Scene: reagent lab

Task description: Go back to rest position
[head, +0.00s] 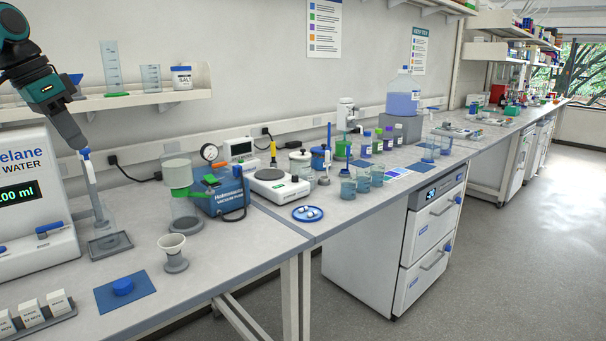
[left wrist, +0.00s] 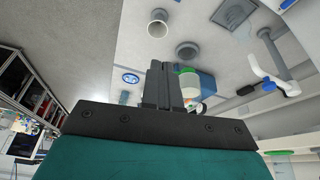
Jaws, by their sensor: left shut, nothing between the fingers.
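My left gripper (head: 82,144) hangs at the left of the head view, in front of the wall shelf and beside the water dispenser (head: 36,215). Its fingers point down and are shut with nothing between them. In the head view its tips overlap the blue top of a slim grey post (head: 93,190); I cannot tell whether they touch. In the left wrist view the shut fingers (left wrist: 160,68) show above the bench, apart from the things on it. My right gripper is in neither view.
The bench holds a grey funnel stand (head: 173,250), a blue mat (head: 125,291) with a blue cap, a blue vacuum pump (head: 222,192), a scale (head: 279,187) and several beakers. A shelf (head: 130,98) with cylinders is behind. Floor (head: 500,250) at right is clear.

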